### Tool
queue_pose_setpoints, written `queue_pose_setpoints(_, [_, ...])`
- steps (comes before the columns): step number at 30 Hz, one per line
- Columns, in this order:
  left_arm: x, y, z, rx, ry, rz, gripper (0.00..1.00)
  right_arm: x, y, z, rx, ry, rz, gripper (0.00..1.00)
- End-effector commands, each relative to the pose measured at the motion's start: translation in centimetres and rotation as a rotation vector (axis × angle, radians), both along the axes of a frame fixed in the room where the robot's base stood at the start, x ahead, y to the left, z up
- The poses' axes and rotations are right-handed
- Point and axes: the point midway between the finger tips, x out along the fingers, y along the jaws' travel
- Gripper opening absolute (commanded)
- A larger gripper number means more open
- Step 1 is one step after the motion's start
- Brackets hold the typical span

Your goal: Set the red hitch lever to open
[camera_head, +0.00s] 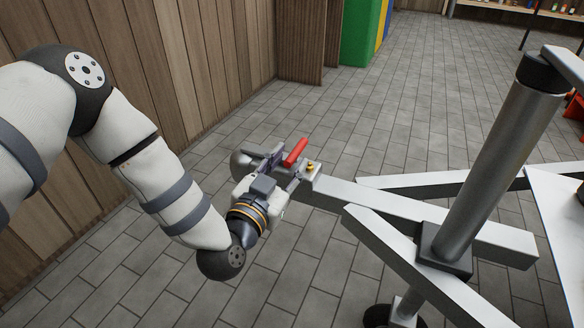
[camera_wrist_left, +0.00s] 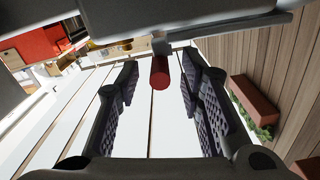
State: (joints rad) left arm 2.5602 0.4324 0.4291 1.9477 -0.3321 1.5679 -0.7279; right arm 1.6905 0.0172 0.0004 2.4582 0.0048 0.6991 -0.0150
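The red hitch lever (camera_head: 295,152) sticks up at a slant from the grey hitch coupler (camera_head: 241,164) at the end of the trailer's tongue. My left gripper (camera_head: 283,165) is right at the lever, on its near side. In the left wrist view, the red lever (camera_wrist_left: 160,73) shows end-on between the tips of my left gripper's dark ridged fingers (camera_wrist_left: 161,80). The fingers are open, with a visible gap on both sides of the lever. Part of the coupler is hidden behind the gripper. My right gripper is not in view.
White trailer frame beams (camera_head: 400,205) run right from the hitch. A thick grey jack post (camera_head: 500,160) stands on them. A wooden plank wall (camera_head: 190,50) is at left, and a green cabinet (camera_head: 360,32) stands behind. The tiled floor around the hitch is clear.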

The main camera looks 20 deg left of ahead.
Motion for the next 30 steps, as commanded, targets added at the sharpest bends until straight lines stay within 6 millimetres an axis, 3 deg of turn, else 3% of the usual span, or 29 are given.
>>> queue_pose_setpoints(4, [1.2, 0.0, -0.1, -0.001, 0.001, 0.000, 0.35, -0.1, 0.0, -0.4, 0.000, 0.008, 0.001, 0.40])
queue_pose_setpoints(11, [1.3, 0.0, 0.1, -0.001, 0.001, 0.000, 0.35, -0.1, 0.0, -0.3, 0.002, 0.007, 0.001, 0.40])
queue_pose_setpoints(16, [1.2, -0.1, 0.0, -0.001, 0.002, -0.001, 0.00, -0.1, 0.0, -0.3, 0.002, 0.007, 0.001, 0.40])
queue_pose_setpoints(30, [1.2, 0.1, 1.0, -0.052, 0.003, 0.000, 0.00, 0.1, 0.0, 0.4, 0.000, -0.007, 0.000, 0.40])
